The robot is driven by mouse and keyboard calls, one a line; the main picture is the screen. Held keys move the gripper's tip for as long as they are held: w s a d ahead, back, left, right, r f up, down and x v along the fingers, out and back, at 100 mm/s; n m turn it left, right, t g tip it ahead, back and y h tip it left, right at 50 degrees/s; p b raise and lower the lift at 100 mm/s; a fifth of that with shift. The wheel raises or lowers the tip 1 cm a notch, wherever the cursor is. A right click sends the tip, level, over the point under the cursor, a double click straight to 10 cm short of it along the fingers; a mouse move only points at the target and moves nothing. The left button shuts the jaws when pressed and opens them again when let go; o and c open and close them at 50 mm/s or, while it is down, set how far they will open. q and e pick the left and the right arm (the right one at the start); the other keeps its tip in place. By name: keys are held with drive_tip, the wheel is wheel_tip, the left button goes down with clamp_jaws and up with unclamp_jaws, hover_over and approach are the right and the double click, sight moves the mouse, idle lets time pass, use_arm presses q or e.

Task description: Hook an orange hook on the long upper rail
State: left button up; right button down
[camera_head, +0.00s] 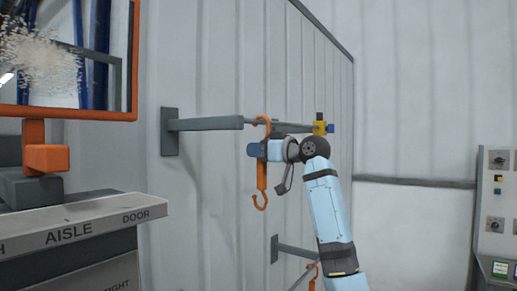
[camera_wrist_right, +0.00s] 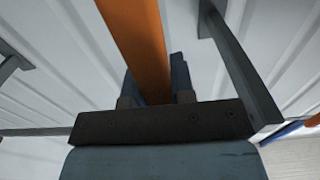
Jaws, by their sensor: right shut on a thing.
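The orange hook (camera_head: 262,178) hangs upright in the head view, its open lower end pointing down. My right gripper (camera_head: 257,150) is shut on its middle; the orange shank (camera_wrist_right: 138,45) shows between the fingers in the right wrist view. The hook's curled top is level with the long upper rail (camera_head: 285,124), where the thick grey bracket meets the thin rod. It overlaps the rail in the picture; I cannot tell whether it rests on it. The grey rail also shows in the right wrist view (camera_wrist_right: 240,70). My left gripper is not in view.
A lower rail (camera_head: 295,249) sticks out of the wall, with another orange hook (camera_head: 313,278) partly hidden by my arm. A yellow and blue piece (camera_head: 320,126) sits at the upper rail's far end. A control panel (camera_head: 497,210) stands at right, a labelled console (camera_head: 85,228) at left.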

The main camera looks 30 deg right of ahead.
idle(0.4)
drive_tip(key=c, duration=1)
unclamp_jaws()
drive_tip(key=shift+o, duration=0.6)
drive_tip(key=b+v, duration=0.4)
drive_tip(key=v, duration=1)
drive_tip(key=shift+b, duration=0.35)
drive_tip(key=shift+w+f, duration=0.1)
